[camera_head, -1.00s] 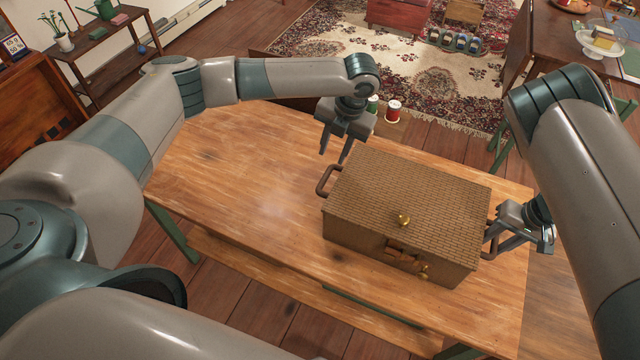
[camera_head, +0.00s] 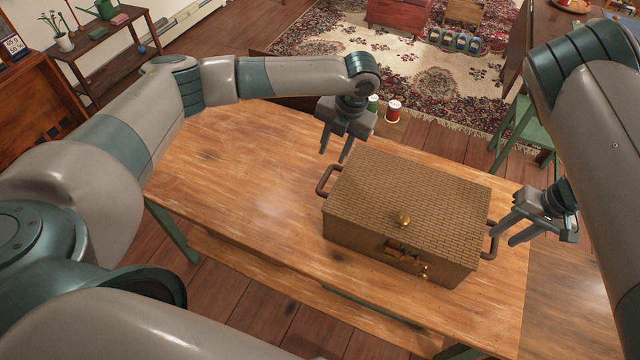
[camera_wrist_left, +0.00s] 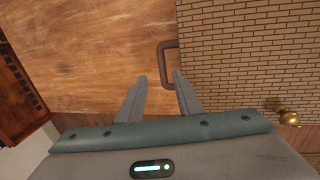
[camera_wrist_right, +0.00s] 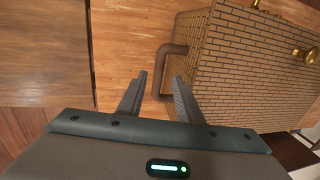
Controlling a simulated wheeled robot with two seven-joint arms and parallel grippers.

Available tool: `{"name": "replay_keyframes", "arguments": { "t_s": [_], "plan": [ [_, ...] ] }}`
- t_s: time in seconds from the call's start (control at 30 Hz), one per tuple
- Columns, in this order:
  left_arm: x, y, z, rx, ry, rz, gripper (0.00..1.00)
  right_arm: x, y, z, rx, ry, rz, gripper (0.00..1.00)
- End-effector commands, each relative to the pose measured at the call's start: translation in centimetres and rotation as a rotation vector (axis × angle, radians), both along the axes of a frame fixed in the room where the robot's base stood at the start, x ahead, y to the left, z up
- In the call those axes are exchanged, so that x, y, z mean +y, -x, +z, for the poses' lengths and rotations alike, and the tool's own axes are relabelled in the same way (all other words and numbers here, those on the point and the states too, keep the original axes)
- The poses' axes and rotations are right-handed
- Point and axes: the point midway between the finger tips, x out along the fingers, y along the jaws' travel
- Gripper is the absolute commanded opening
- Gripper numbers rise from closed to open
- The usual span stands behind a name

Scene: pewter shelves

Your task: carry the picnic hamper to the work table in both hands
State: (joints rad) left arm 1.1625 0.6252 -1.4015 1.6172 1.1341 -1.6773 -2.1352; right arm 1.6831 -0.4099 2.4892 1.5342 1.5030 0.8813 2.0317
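The wicker picnic hamper (camera_head: 400,205) sits upright on the wooden work table (camera_head: 230,190), lid closed, with a brass knob (camera_head: 404,220) on top. It has a brown handle at each end, the left one (camera_head: 324,180) and the right one (camera_head: 492,240). My left gripper (camera_head: 334,155) is open and empty, above and just behind the left handle; in the left wrist view that handle (camera_wrist_left: 163,62) lies ahead of the fingers. My right gripper (camera_head: 505,234) is open and empty, just right of the right handle; in the right wrist view that handle (camera_wrist_right: 160,70) lies ahead of the fingers, apart from them.
The table's left half is bare. Two thread spools, one red (camera_head: 393,111), stand beyond its far edge. A green stool (camera_head: 525,130) stands behind right. A patterned rug (camera_head: 420,65) covers the floor behind, with a red chest (camera_head: 393,14) farther back.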

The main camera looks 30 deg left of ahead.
Motion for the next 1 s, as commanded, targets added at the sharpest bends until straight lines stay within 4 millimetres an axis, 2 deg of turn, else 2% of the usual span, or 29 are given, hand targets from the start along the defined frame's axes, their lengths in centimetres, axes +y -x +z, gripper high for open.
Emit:
{"name": "replay_keyframes", "arguments": {
  "t_s": [0.03, 0.2, 0.4, 1.0],
  "plan": [
    [0.0, 0.0, 0.0, 0.000, 0.000, 0.000, 0.32, -0.2, -0.1, 1.0, -0.003, 0.000, -0.002, 0.32],
    [0.0, 0.0, 0.0, 0.000, 0.000, 0.000, 0.32, -0.7, -0.1, 3.7, -0.002, 0.000, -0.001, 0.32],
    [0.0, 0.0, 0.0, 0.000, 0.000, 0.000, 0.32, -1.1, -0.1, 5.5, 0.000, -0.001, 0.000, 0.32],
    [0.0, 0.0, 0.0, 0.000, 0.000, 0.000, 0.32, -1.1, 0.0, 5.9, 0.000, -0.001, -0.001, 0.32]
  ]
}}
